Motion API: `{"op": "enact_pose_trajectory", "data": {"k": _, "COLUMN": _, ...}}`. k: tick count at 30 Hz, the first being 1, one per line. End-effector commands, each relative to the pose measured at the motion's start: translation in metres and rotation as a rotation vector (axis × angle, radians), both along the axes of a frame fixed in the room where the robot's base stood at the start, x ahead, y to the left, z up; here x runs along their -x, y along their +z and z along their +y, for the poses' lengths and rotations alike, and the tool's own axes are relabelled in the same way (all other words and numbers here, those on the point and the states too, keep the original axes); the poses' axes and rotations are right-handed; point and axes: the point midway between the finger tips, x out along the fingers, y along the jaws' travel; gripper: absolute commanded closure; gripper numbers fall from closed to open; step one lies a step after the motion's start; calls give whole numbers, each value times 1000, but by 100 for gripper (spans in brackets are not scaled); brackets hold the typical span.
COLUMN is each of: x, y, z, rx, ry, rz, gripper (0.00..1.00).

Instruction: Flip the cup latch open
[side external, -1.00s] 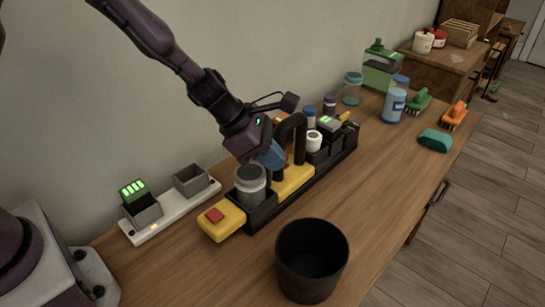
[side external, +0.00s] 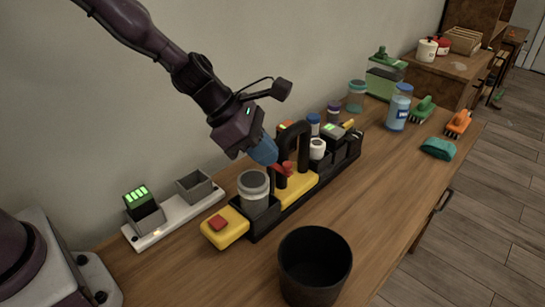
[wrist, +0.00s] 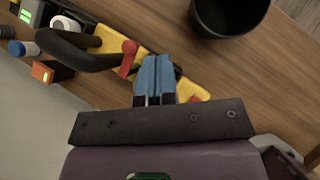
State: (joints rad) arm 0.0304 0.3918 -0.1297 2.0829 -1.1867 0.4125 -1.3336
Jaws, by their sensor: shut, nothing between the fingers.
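A grey cup with a pale rim (side external: 254,186) stands upright in a black holder at the near end of a yellow and black caddy. A red lever with a rounded end (side external: 285,168), apparently the latch, is on the yellow part beside the black arched handle (side external: 303,147). The lever also shows in the wrist view (wrist: 127,57), left of my fingers. My gripper (side external: 266,153) has blue fingertips, held together with nothing between them, just above and beside the lever. In the wrist view my gripper (wrist: 155,75) looks close to the lever; contact cannot be told.
A black bin (side external: 315,262) stands in front of the caddy. A red button (side external: 218,223) is on its near yellow end. A white charger strip (side external: 175,220) lies behind, along the wall. Bottles and brushes stand farther right. The table's front right is clear.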

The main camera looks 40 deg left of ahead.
Motion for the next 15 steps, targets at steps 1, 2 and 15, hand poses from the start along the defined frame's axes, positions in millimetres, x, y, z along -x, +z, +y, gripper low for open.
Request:
{"op": "enact_pose_trajectory", "data": {"k": 1, "x": 6, "y": 9, "z": -2, "rx": -1, "ry": -5, "rz": -4, "gripper": 100}}
{"op": "enact_pose_trajectory", "data": {"k": 2, "x": 9, "y": 13, "z": -3, "rx": 0, "ry": -5, "rz": -5, "gripper": 100}}
{"op": "enact_pose_trajectory", "data": {"k": 15, "x": 27, "y": 36, "z": -7, "rx": 1, "ry": -1, "rz": 1, "gripper": 100}}
